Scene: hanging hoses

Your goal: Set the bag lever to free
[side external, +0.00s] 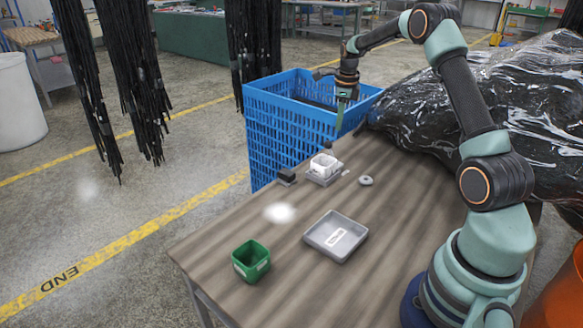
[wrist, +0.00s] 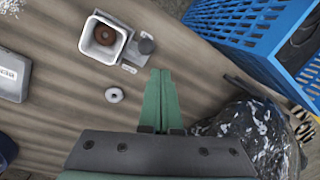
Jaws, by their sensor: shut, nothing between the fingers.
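My gripper (side external: 341,112) hangs fingers down over the near side of the blue crate, beyond the table's far edge. In the wrist view its two green fingers (wrist: 160,80) are together with nothing between them. The large shiny black plastic bag (side external: 450,110) bulges at the back right; part of it shows right of the fingers in the wrist view (wrist: 255,135). I cannot make out for sure which part is the bag lever or how it is set.
The white box (wrist: 86,36) holds a brown ring. Blue crate (side external: 270,135) stands behind; black hoses (side external: 130,60) hang left.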

